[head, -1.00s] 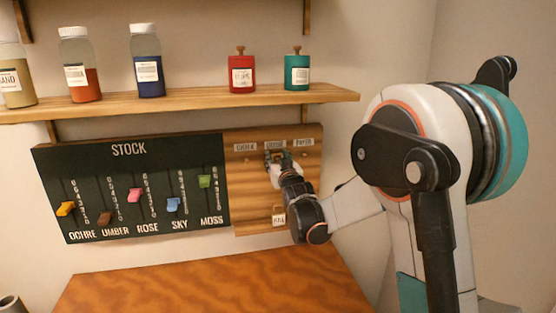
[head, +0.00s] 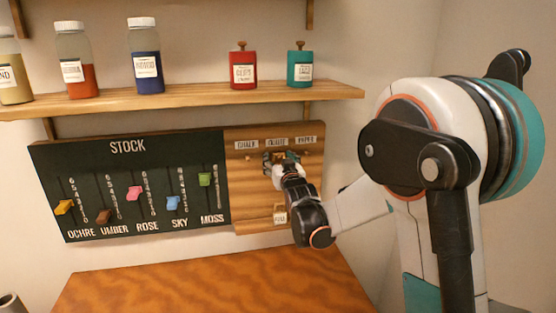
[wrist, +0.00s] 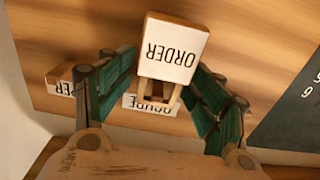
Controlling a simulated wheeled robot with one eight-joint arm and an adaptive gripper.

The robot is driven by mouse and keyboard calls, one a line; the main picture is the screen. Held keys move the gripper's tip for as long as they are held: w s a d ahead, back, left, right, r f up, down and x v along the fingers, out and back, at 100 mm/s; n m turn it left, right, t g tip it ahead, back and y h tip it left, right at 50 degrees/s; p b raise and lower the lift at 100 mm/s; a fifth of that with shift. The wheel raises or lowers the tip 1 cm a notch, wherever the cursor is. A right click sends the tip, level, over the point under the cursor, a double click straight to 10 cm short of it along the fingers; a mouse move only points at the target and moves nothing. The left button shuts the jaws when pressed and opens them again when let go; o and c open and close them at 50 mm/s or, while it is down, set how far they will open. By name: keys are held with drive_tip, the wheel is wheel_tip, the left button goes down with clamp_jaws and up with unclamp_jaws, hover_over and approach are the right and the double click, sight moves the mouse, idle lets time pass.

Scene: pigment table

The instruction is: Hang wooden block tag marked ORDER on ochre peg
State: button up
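The wooden block tag (wrist: 173,48) has a white face marked ORDER, which reads upside down in the wrist view. A small wooden loop or frame (wrist: 148,88) shows at its lower edge there. My gripper (wrist: 163,68) has a teal finger on each side of the tag and appears shut on it. In the head view my gripper (head: 281,160) is at the peg board (head: 245,190), just below the middle label (head: 276,142). The gripper hides the peg there, and I cannot tell whether the loop is around it. I see no peg clearly labelled ochre.
The board's upper labels include CHALK (head: 246,145) and PAPER (head: 306,139). Another small tag (head: 280,216) hangs low on the board. The STOCK panel (head: 130,185) with coloured sliders is to the left. A shelf (head: 190,99) with bottles and canisters is above; the table (head: 215,285) below is clear.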

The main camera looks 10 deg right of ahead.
drive_tip(key=s+f+g+b, duration=0.2)
drive_tip(key=s+f+g, duration=0.1)
drive_tip(key=s, duration=1.2)
drive_tip(key=s+f+g+b, duration=0.2)
drive_tip(key=s+f+g, duration=0.2)
drive_tip(key=s, duration=1.2)
drive_tip(key=s+f+g+b, duration=0.2)
drive_tip(key=s+f+g, duration=0.2)
drive_tip(key=s, duration=1.2)
wheel_tip(320, 180, down, 3)
drive_tip(key=shift+s+r, duration=0.2)
drive_tip(key=shift+s, duration=0.05)
